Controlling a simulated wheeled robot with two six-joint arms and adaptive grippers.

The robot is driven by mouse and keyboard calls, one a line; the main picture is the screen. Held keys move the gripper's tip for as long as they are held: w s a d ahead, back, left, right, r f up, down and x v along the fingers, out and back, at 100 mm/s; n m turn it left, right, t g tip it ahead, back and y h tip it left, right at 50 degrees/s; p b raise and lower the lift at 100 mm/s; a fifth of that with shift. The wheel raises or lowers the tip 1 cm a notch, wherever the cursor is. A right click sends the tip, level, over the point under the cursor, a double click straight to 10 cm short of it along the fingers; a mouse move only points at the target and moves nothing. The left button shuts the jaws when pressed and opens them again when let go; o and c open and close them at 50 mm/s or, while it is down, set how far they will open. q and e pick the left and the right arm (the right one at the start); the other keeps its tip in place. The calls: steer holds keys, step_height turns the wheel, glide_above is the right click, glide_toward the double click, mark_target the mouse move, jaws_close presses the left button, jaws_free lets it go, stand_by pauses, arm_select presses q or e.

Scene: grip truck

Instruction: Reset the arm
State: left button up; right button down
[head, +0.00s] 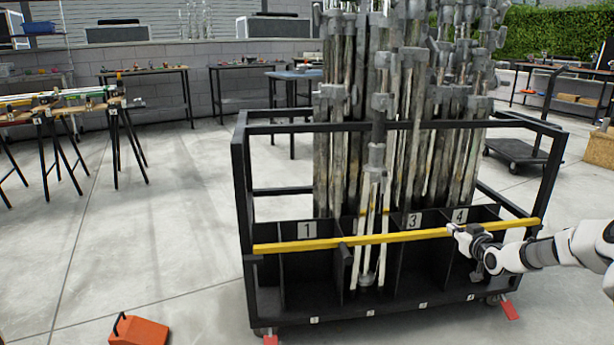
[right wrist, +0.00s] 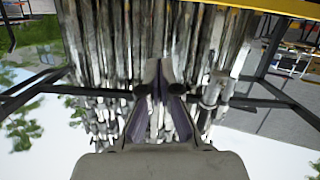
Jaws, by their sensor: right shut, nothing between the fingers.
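My right arm (head: 560,250) comes in from the right in the head view. My right gripper (head: 458,232) is at the front of the black cart, by the right part of the yellow bar (head: 330,242), near the label 4. In the right wrist view the gripper (right wrist: 158,85) is shut with nothing between its fingers. Behind it there are many grey poles, and the yellow bar (right wrist: 275,6) crosses the top right. I cannot tell whether the gripper touches the bar. My left gripper is not in view.
The black cart (head: 243,185) holds grey clamp poles (head: 340,110) upright in numbered compartments. An orange block (head: 138,331) lies on the floor at the lower left. Trestles with bars (head: 60,105) stand at the left, tables behind. The floor left of the cart is mostly clear.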

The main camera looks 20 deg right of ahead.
steer(key=w+a+f+n+g+y, duration=0.1)
steer(key=a+f+n+g+y, duration=0.1)
steer(key=a+f, duration=0.7)
steer(key=w+a+f+n+g+y, duration=0.1)
steer(key=a+f+n+g+y, duration=0.3)
steer(key=a, duration=0.9)
steer(key=s+a+f+m+g, duration=0.1)
steer(key=s+a+f+g, duration=0.1)
steer(key=s+a+f, duration=1.25)
steer(key=s+a+f+g, duration=0.2)
steer(key=s+a, duration=0.3)
steer(key=s, duration=0.2)
steer(key=s+a+f+g, duration=0.2)
steer(key=s+a, duration=0.2)
steer(key=s, duration=0.3)
steer(key=s+r+m+g+h, duration=0.1)
steer(key=s+r+m+g, duration=0.2)
steer(key=s, duration=1)
step_height(320, 180, up, 38)
steer(key=p, duration=3.7)
steer(key=shift+w+d+f+m+h, duration=0.25)
steer(key=shift+w+d+m+h, duration=0.05)
steer(key=shift+h, duration=0.1)
